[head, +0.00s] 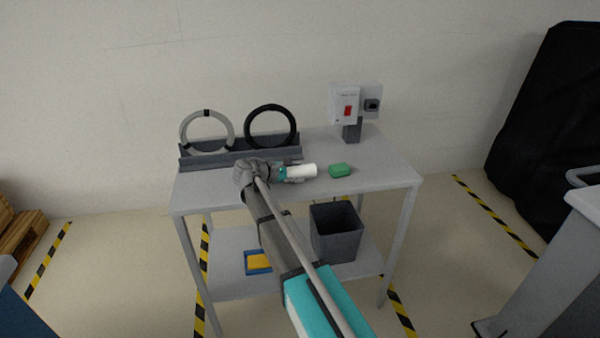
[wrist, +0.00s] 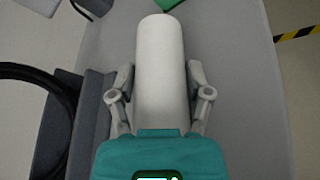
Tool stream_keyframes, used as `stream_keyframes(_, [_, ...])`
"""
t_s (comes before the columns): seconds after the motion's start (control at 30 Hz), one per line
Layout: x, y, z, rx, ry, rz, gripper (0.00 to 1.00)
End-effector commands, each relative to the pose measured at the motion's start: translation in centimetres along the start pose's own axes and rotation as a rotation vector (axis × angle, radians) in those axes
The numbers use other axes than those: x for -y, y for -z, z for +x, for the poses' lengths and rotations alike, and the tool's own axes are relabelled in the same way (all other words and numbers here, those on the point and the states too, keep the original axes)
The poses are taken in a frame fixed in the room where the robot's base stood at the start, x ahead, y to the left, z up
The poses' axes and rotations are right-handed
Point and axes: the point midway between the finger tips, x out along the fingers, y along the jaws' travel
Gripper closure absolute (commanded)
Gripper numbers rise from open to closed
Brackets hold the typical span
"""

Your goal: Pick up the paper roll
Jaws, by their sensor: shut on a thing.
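The white paper roll (head: 302,171) is at my gripper's end over the grey cart top in the head view. In the wrist view the paper roll (wrist: 160,70) lies lengthwise between the two fingers, its far end beyond the fingertips. My gripper (wrist: 160,90) is shut on it, one finger on each side. In the head view my gripper (head: 292,173) reaches in from the left of the roll. I cannot tell whether the roll touches the cart top. Its near end is hidden by the teal gripper body in the wrist view.
A green block (head: 340,170) lies just right of the roll. A dark rack (head: 225,158) with a grey ring (head: 184,132) and a black ring (head: 250,122) stands behind. A switch box (head: 345,105) stands at the back right. A dark bin (head: 337,240) sits on the lower shelf.

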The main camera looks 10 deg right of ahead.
Motion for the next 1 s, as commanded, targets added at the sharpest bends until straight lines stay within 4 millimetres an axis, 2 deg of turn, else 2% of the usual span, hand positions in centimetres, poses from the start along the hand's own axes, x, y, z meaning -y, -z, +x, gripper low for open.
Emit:
stream_keyframes(0.47, [-2.0,-2.5,-1.0,0.001,-0.001,-0.001,0.91])
stream_keyframes(1.0, [-1.6,-9.4,-5.8,0.001,-0.002,-0.001,0.91])
